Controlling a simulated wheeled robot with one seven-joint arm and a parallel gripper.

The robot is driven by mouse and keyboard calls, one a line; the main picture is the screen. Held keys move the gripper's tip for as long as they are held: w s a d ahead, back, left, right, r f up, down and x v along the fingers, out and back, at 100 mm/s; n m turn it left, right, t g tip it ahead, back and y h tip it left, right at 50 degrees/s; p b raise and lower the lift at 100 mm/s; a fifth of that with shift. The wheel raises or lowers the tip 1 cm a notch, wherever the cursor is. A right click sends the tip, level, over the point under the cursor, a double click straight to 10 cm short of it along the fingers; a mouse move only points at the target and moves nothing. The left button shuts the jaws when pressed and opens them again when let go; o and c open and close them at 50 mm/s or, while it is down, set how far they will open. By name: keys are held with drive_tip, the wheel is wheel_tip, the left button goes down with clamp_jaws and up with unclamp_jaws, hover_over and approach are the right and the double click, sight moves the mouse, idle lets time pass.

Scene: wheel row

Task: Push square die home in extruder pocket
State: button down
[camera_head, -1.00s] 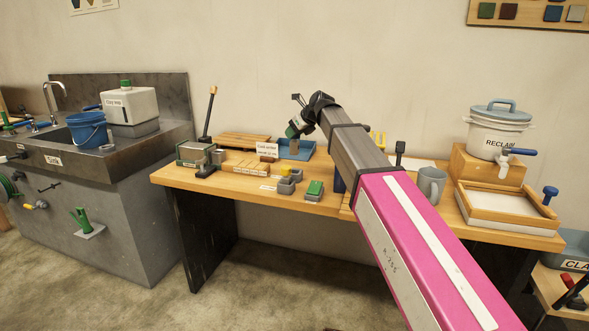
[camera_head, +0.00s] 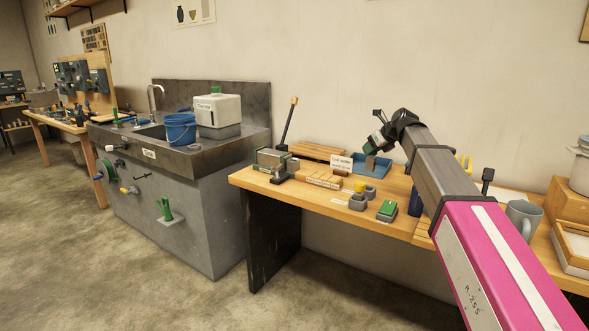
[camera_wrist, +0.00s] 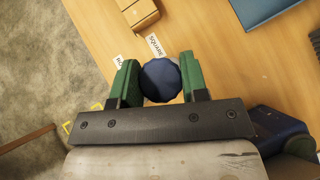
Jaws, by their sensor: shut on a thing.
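My gripper (camera_head: 376,146) is above the worktable, in front of the blue tray in the head view. In the wrist view its two green fingers (camera_wrist: 160,78) are shut on a dark blue, round, faceted piece (camera_wrist: 161,80). Its underside is hidden, so I cannot tell whether it belongs to the square die. A label reading SQUARE (camera_wrist: 155,44) lies on the table beyond the fingers. A green-and-grey machine (camera_head: 271,163), which looks like the extruder, stands at the table's left end near an upright lever (camera_head: 289,122). Its pocket cannot be made out.
The blue tray (camera_head: 357,170) is at the table's back. Small grey blocks (camera_head: 357,202) and a green-topped block (camera_head: 387,209) are near the front edge. A mug (camera_head: 523,217) stands at right. A sink unit (camera_head: 200,220) is left of the table.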

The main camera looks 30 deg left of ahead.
drive_tip(key=shift+r, duration=0.1)
idle(0.7)
drive_tip(key=shift+r, duration=1.7)
drive_tip(key=shift+a+r, duration=0.2)
drive_tip(key=shift+a, duration=0.05)
drive_tip(key=w+a, duration=0.2)
drive_tip(key=a, duration=1.5)
drive_tip(key=w+a, duration=0.1)
drive_tip(key=a, duration=1.7)
drive_tip(key=shift+w+a, duration=0.2)
drive_tip(key=shift+w, duration=0.2)
drive_tip(key=shift+f, duration=0.15)
drive_tip(key=shift+f, duration=2.75)
drive_tip(key=shift+f, duration=0.75)
